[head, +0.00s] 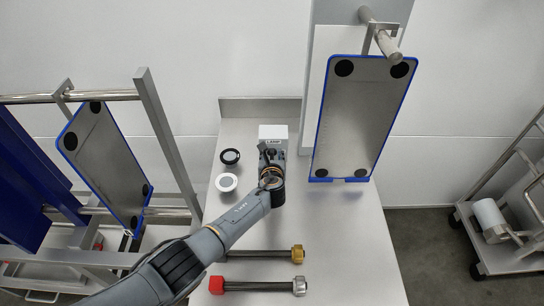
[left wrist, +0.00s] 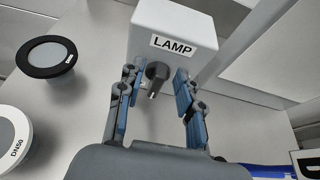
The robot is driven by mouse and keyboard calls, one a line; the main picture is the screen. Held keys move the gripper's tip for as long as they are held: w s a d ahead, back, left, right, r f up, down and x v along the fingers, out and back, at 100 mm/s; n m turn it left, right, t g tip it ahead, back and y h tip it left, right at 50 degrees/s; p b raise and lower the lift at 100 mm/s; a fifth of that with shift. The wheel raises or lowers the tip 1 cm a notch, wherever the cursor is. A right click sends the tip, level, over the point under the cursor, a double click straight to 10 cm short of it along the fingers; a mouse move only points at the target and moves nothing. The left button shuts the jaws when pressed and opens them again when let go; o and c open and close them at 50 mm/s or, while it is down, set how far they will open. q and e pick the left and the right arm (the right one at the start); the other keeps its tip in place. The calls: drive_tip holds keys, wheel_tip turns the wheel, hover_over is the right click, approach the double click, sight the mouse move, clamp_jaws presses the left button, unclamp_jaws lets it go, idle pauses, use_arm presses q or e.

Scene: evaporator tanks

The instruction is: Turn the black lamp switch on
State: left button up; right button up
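The lamp box (head: 273,132) is a white block with a LAMP label, standing on the table near its back; it also shows in the left wrist view (left wrist: 174,28). The black lamp switch (left wrist: 157,72) is a knob on the box's front face, below the label. My left gripper (left wrist: 156,92) is open, with its blue-padded fingers on either side of the knob and a visible gap to each. In the head view the left gripper (head: 271,160) hides the switch. My right gripper is in neither view.
A black-rimmed disc (head: 230,157) and a white-rimmed disc (head: 226,182) lie left of the box. Two rods with coloured ends (head: 262,254) (head: 262,285) lie nearer on the table (head: 345,240). A blue-edged panel (head: 362,115) stands close on the right.

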use_arm(q)
drive_tip(key=shift+w, duration=0.25)
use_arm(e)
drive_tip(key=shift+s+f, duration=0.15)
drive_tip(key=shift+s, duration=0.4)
use_arm(q)
drive_tip(key=shift+c, duration=0.4)
clamp_jaws()
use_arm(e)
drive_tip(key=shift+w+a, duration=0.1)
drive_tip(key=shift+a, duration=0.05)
